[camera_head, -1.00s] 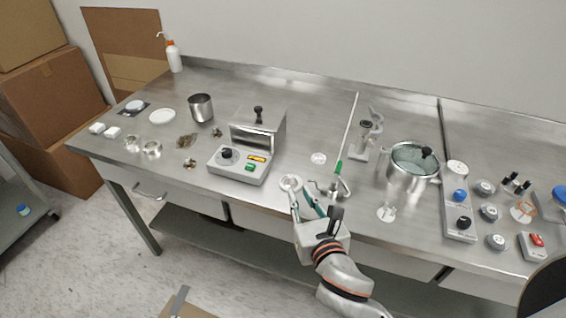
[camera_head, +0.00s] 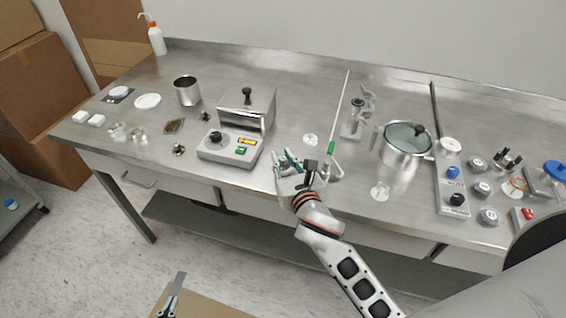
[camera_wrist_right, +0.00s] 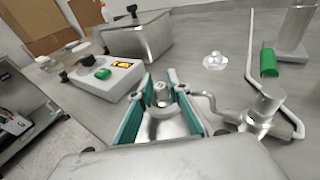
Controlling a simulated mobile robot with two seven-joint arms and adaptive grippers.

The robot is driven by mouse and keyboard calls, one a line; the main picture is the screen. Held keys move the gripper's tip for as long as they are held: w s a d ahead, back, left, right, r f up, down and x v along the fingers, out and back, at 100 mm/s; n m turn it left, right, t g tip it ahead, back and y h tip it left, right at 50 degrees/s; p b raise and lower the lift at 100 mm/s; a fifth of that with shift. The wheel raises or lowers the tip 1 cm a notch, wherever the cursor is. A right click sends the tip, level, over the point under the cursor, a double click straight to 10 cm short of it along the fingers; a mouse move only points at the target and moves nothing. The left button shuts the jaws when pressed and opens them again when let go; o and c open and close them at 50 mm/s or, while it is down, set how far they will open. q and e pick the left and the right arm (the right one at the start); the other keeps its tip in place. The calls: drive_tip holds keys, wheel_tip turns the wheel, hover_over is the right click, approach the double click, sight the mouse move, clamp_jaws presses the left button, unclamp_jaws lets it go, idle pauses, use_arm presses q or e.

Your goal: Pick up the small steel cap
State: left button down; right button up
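In the right wrist view, a small shiny steel piece with a round top, which looks like the cap (camera_wrist_right: 160,94), sits between the fingers of my right gripper (camera_wrist_right: 158,108). The fingers are spread with teal inner pads, one on each side of it. Whether they touch it is unclear. In the head view my right gripper (camera_head: 288,158) is at the bench's front edge, right of the control box, and hides the cap.
A control box with a steel chamber (camera_head: 230,148) stands left of the right gripper. A steel fitting (camera_wrist_right: 262,112) with a green-sleeved tube is close on its right. A clear knobbed piece (camera_wrist_right: 215,61) lies behind. A glass-lidded pot (camera_head: 405,148) stands farther right.

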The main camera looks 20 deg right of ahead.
clamp_jaws()
drive_tip(key=shift+r, duration=0.15)
